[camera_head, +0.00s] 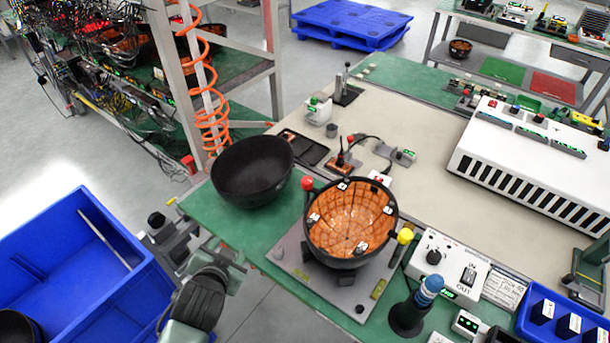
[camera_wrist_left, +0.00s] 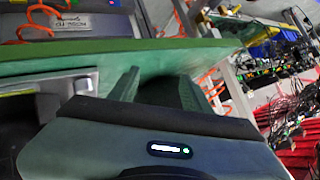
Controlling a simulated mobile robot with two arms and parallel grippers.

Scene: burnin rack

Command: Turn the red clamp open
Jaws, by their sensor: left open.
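The red clamp shows in the head view as a red ball knob (camera_head: 307,183) at the back left rim of a black round fixture (camera_head: 349,262). The fixture holds an orange-lined bowl (camera_head: 345,215) with several small white clips. A yellow knob (camera_head: 405,236) stands at its right. My left gripper (camera_head: 230,256) is at the bench's front edge, to the lower left of the fixture and apart from the red knob. In the left wrist view its two fingers (camera_wrist_left: 158,90) are spread with nothing between them. The red knob does not show there. My right gripper is not seen.
An empty black bowl (camera_head: 252,170) sits left of the fixture on the green mat (camera_head: 205,205). A blue-topped black handle (camera_head: 410,310) and a control box (camera_head: 447,268) stand at the right. A blue bin (camera_head: 75,270) is at the left. An orange coiled hose (camera_head: 205,85) hangs behind.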

